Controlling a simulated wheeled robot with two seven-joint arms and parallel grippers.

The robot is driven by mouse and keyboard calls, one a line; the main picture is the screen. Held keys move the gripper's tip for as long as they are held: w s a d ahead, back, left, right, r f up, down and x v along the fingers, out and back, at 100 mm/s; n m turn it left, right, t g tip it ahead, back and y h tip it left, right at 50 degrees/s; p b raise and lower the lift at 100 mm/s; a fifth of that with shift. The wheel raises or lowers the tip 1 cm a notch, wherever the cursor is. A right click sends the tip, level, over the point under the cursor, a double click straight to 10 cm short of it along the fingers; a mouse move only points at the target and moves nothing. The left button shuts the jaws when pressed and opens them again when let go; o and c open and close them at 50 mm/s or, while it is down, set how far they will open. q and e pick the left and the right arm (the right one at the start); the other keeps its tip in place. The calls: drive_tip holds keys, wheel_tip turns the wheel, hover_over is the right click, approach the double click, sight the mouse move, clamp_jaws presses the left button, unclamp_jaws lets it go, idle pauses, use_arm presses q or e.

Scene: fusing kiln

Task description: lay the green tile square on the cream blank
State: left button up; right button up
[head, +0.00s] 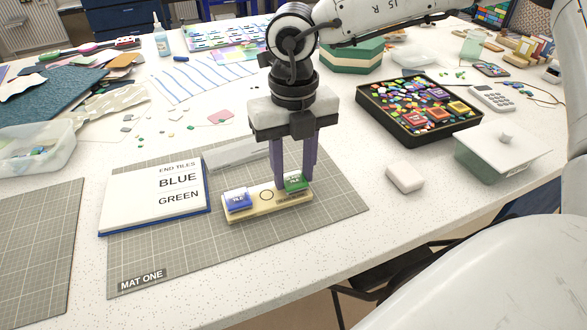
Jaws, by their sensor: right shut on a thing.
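The cream blank (268,209) lies on the grey mat marked MAT ONE. The blue tile (239,201) sits on the blank's left end. A dark ring mark shows on the middle of the blank. The green tile (296,184) is at the blank's right end, between the fingers of my right gripper (294,180), which is shut on it from above. I cannot tell whether the tile touches the blank or is a little above it; the fingers hide part of it. My left gripper is not in view.
An open booklet (152,205) reading END TILES, BLUE, GREEN lies left of the blank. A white block (405,177), a lidded box (500,155) and a dark tray (372,99) of coloured pieces stand to the right. The mat (230,258) is clear in front.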

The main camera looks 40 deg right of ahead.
sight(293, 179)
drive_tip(key=shift+f, duration=0.25)
drive_tip(key=shift+f+b, duration=0.25)
drive_tip(key=shift+b, duration=0.15)
drive_tip(key=o, duration=1.1)
drive_tip(key=shift+r, duration=0.1)
drive_tip(key=shift+c, duration=0.2)
drive_tip(key=shift+r+p, duration=0.4)
drive_tip(key=shift+r, duration=0.05)
wheel_tip(293, 179, up, 11)
drive_tip(key=shift+r, duration=0.2)
